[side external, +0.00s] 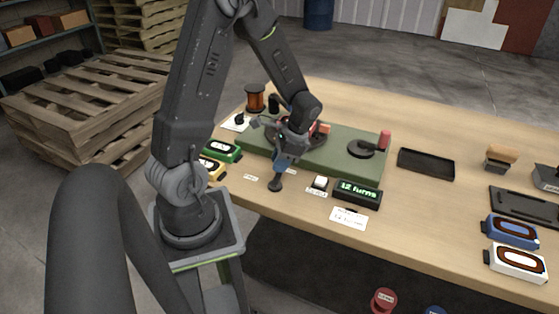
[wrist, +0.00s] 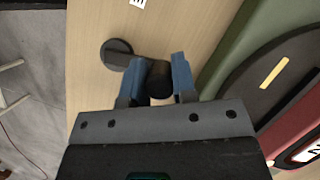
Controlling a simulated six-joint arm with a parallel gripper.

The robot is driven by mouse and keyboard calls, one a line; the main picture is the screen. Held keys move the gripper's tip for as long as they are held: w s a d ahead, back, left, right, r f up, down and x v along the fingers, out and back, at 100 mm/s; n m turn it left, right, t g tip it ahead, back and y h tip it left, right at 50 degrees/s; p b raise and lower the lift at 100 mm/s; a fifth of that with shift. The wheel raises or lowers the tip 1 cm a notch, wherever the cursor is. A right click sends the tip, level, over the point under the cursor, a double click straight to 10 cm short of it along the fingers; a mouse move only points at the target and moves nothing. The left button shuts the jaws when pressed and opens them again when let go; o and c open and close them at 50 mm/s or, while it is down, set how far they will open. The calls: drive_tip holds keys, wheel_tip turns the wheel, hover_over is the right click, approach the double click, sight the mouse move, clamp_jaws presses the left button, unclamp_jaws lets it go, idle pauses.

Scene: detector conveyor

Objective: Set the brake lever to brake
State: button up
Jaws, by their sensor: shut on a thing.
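The brake lever shows in the wrist view as a black round knob (wrist: 160,82) on a dark arm, joined to a round black base (wrist: 116,54). In the side external view its black base (side external: 275,185) stands on the table in front of the green winding machine (side external: 345,147). My gripper (wrist: 160,78), with blue fingers, is shut on the lever's knob. My gripper (side external: 282,163) hides most of the lever in the side external view. Small white labels (side external: 250,178) lie beside the lever, too small to read.
A white button (side external: 320,182) and a display reading "12 turns" (side external: 357,192) stand right of the lever. A black tray (side external: 426,164) lies at right. A red-handled crank (side external: 384,140) tops the machine.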

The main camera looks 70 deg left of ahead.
drive_tip(key=o, duration=0.9)
drive_tip(key=v, duration=1.4)
drive_tip(key=s+d+r+n+t, duration=0.1)
drive_tip(key=s+d+r+t, duration=0.1)
drive_tip(key=d, duration=0.3)
drive_tip(key=s+d+r+t, duration=0.3)
drive_tip(key=s+d+t, duration=0.1)
drive_tip(key=d, duration=0.2)
drive_tip(key=s+d+r+n+t+h, duration=0.1)
drive_tip(key=s+d+r+t, duration=0.2)
drive_tip(key=d, duration=0.3)
drive_tip(key=shift+s+d+r+n+t, duration=0.2)
drive_tip(key=shift+s+n+t, duration=0.1)
drive_tip(key=shift+s+t, duration=0.15)
